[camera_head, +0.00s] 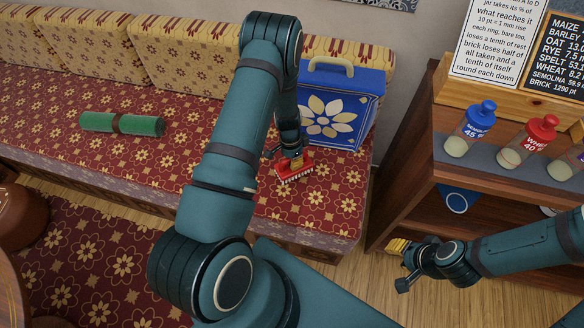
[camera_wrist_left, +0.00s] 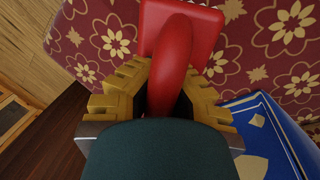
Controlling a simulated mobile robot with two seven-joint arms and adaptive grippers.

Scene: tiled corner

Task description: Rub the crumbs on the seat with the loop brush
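The loop brush (camera_head: 295,172) is red with pale bristles along its lower edge. It is at the front part of the patterned red seat (camera_head: 160,165), near its right end, bristles down; I cannot tell whether they press on the cloth. My left gripper (camera_head: 291,158) is shut on its loop handle. In the left wrist view the red loop (camera_wrist_left: 176,50) stands between the yellow finger pads of the left gripper (camera_wrist_left: 165,90). No crumbs can be made out; the brush and arm hide part of the seat. My right gripper (camera_head: 402,266) is open and empty above the wood floor.
A blue bag with a flower (camera_head: 345,105) stands on the seat just behind the brush. A green roll (camera_head: 122,123) lies farther left. A wooden shelf (camera_head: 425,135) with jars is at right. Cushions (camera_head: 185,55) line the back. The seat between roll and my arm is clear.

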